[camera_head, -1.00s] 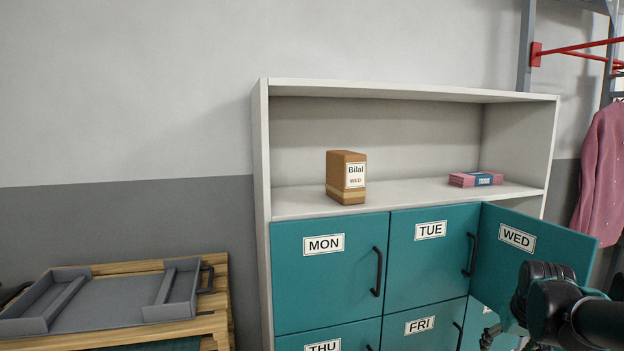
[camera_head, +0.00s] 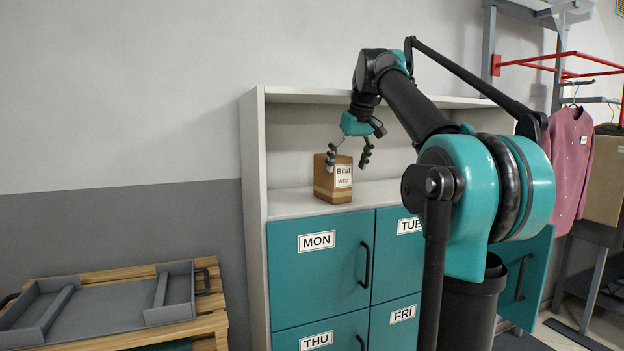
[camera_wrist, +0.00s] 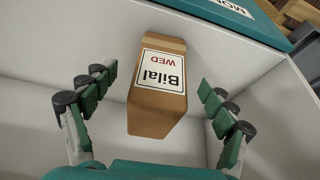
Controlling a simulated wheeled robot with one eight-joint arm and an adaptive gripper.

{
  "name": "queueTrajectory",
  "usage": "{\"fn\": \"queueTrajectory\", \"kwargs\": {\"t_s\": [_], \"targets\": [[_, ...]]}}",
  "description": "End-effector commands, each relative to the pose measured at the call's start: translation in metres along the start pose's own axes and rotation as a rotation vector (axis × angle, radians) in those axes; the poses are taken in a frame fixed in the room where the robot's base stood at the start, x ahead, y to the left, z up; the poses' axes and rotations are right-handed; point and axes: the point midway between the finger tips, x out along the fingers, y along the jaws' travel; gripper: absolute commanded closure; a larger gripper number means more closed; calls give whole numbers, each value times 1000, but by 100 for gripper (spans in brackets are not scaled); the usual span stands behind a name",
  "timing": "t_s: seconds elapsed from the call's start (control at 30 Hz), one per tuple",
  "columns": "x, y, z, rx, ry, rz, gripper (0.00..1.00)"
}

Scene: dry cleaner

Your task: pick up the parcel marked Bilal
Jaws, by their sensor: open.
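The parcel marked Bilal (camera_head: 325,184) is a brown box standing upright on the open top shelf (camera_head: 290,207), above the MON door. Its white label reads Bilal and WED. My gripper (camera_head: 348,165) is open at the parcel, with a finger to each side of it in the head view. In the wrist view the parcel (camera_wrist: 157,112) shows between the two spread green-padded fingers (camera_wrist: 152,110), with a gap on both sides. The fingers do not appear to touch it.
Teal lockers (camera_head: 317,268) marked MON, TUE, THU and FRI lie under the shelf. A teal door (camera_head: 530,275) stands open behind my arm. A grey tray (camera_head: 105,305) sits on a wooden surface at lower left. A pink garment (camera_head: 570,165) hangs at right.

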Motion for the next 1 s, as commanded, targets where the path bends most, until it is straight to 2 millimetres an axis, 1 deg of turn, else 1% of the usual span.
{"fn": "queueTrajectory", "kwargs": {"t_s": [0.07,0.27,0.37,0.5,0.63,0.73,0.93,0.97,1.0], "targets": [[2,0,-1,-2,0,-1,16],[22,-1,0,-2,0,-1,16],[33,-1,0,-3,0,-1,16],[54,-3,0,-3,0,-1,16],[68,-2,-1,-2,0,-1,16],[73,-2,0,-2,0,-1,16],[73,-2,0,-1,0,-1,16],[73,-2,0,-1,0,-1,18],[73,-2,0,-1,0,-1,23]]}}
